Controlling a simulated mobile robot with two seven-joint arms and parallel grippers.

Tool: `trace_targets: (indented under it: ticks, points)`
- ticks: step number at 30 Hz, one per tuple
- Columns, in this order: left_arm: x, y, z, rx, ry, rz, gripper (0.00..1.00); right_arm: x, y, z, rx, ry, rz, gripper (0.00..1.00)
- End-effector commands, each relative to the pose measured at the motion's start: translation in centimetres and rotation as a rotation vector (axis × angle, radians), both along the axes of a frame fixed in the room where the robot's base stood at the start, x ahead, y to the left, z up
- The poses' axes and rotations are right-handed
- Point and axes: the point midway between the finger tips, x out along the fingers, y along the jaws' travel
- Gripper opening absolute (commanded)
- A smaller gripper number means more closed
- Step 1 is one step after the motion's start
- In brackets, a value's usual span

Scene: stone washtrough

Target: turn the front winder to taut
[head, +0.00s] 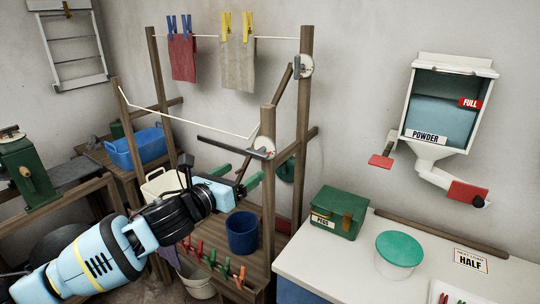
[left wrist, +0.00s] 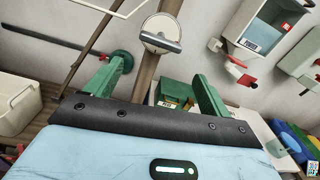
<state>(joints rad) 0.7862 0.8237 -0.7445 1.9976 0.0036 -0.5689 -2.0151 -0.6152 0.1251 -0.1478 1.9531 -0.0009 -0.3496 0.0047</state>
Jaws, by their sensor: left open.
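The front winder (head: 264,147) is a pale disc with a grey crossbar on the front wooden post. The front line (head: 190,122) runs to it from the far-left post and hangs slack, bent downward. In the left wrist view the winder (left wrist: 161,34) is ahead of the fingers, its bar (left wrist: 160,41) lying nearly level, slightly tilted. My left gripper (head: 243,172) is open and empty, below and left of the winder in the head view. In the left wrist view its green fingers (left wrist: 160,78) are spread, with the winder beyond the gap, untouched. My right gripper is not in view.
A rear winder (head: 303,66) holds a straight line with a red cloth (head: 182,58) and a beige cloth (head: 238,65). A dark bar (head: 222,143) extends left behind the front post. A blue bucket (head: 242,232) and green pegs box (head: 338,212) stand nearby.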

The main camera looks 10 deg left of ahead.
Motion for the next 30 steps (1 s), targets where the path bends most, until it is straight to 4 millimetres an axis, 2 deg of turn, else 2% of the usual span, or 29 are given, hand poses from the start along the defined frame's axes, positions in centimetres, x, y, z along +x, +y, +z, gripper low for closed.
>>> trace_targets:
  ticks: [1, 4, 14, 24, 30]
  points:
    - [0.2, 0.4, 1.1, 0.045, -0.030, 0.005, 0.82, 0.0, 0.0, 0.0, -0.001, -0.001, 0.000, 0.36]
    - [0.4, 0.7, 2.0, 0.102, -0.060, 0.010, 0.82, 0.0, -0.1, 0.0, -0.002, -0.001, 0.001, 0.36]
    - [1.0, 0.5, 2.2, 0.116, -0.068, 0.012, 0.82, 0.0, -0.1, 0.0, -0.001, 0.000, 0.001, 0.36]
    - [5.4, -1.1, 2.2, 0.112, -0.067, 0.011, 0.82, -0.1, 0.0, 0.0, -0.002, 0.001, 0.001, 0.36]
    - [7.1, -1.7, 2.3, 0.113, -0.069, 0.011, 0.82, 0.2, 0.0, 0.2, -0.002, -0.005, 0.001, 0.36]
